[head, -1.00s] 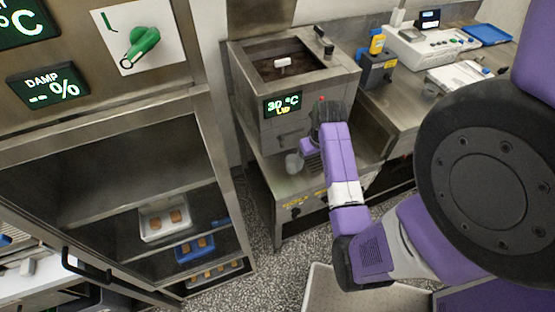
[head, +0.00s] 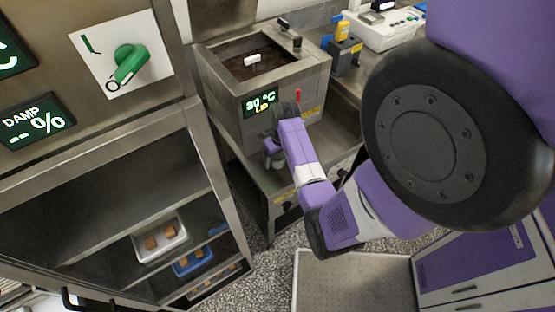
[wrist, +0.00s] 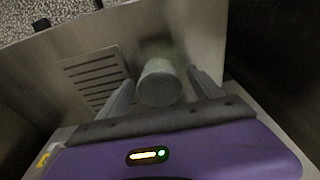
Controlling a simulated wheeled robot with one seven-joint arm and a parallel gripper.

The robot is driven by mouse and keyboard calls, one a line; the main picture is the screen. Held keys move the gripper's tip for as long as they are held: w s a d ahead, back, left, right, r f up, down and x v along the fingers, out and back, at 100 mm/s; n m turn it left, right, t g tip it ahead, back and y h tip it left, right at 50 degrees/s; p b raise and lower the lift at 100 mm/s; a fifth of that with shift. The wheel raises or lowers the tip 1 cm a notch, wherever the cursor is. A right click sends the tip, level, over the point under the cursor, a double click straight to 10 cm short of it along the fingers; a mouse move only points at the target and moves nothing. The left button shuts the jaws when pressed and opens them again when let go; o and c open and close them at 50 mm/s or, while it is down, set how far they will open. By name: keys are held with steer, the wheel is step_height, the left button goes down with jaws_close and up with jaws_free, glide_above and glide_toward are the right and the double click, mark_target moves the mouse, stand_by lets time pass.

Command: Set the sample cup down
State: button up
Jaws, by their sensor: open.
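The sample cup (wrist: 160,84) is a grey-green round cup in the wrist view, between the two fingers of my gripper (wrist: 163,92). The fingers are open, with a narrow gap visible on each side of the cup. The cup is close to a steel surface, where a blurred reflection or shadow shows behind it; its contact with the surface is hard to confirm. In the head view my gripper (head: 272,152) is low at the front of the steel tank, over the bench's left part. The cup cannot be told clearly from the gripper there.
The steel tank (head: 290,100) with a lit display stands right behind my gripper. A slotted vent (wrist: 93,76) lies left of the cup in the wrist view. An open cabinet with a white tray (head: 160,240) and a blue tray (head: 193,261) is at left.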

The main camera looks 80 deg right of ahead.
steer(key=shift+f, duration=0.2)
steer(key=c, duration=1.5)
steer(key=shift+r, duration=0.1)
steer(key=shift+c, duration=0.2)
